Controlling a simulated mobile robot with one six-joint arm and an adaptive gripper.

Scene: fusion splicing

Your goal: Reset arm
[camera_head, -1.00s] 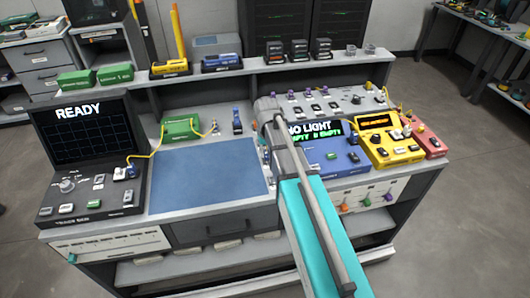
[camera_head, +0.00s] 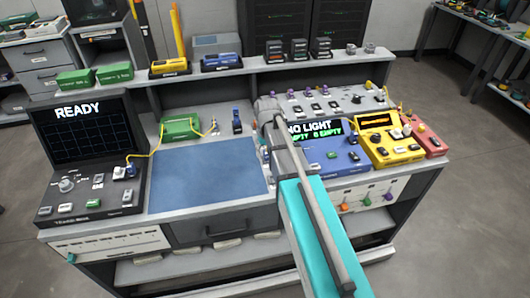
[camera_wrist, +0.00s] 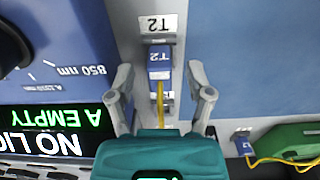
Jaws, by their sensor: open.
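My arm, with a teal link, reaches over the bench in the head view, its far end by the blue meter (camera_head: 335,155) that reads "NO LIGHT". My gripper (camera_wrist: 160,92) shows clearly in the wrist view, its two grey fingers spread apart. Between them, farther along, is a blue connector (camera_wrist: 159,58) marked T2 with a yellow fibre (camera_wrist: 160,100) running from it. Gaps show between the fingers and the connector. In the head view my arm hides the fingertips.
A blue mat (camera_head: 208,188) lies clear left of my arm. A black instrument (camera_head: 85,150) reading "READY" stands at left. A green box (camera_head: 181,127) with a yellow fibre sits behind the mat. Yellow (camera_head: 391,145) and red (camera_head: 428,140) devices stand at right. A raised shelf runs behind.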

